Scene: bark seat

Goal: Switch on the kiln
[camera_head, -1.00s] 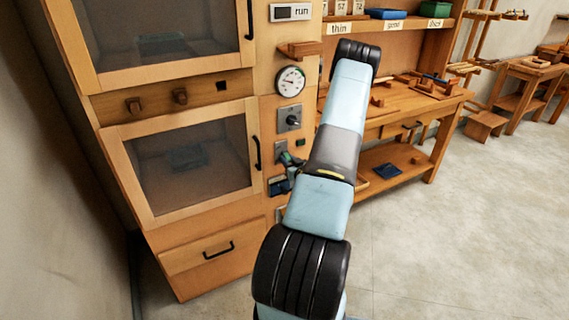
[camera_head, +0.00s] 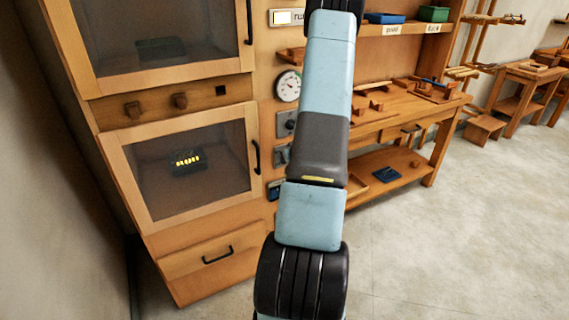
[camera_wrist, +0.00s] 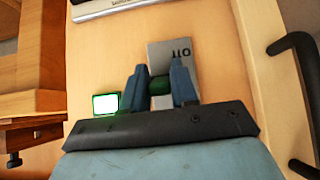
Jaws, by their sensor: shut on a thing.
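The kiln (camera_head: 200,256) is a tall wooden cabinet with two glass doors at the left of the head view. Yellow elements (camera_head: 187,160) glow behind its lower door. In the head view my arm hides the gripper and the handle.
A dial gauge (camera_head: 288,86) and a lit panel (camera_head: 287,17) labelled "run" sit on the kiln's front. A black door handle (camera_wrist: 294,45) is at the right of the wrist view. A workbench (camera_head: 400,110) stands right of my arm. The floor at right is clear.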

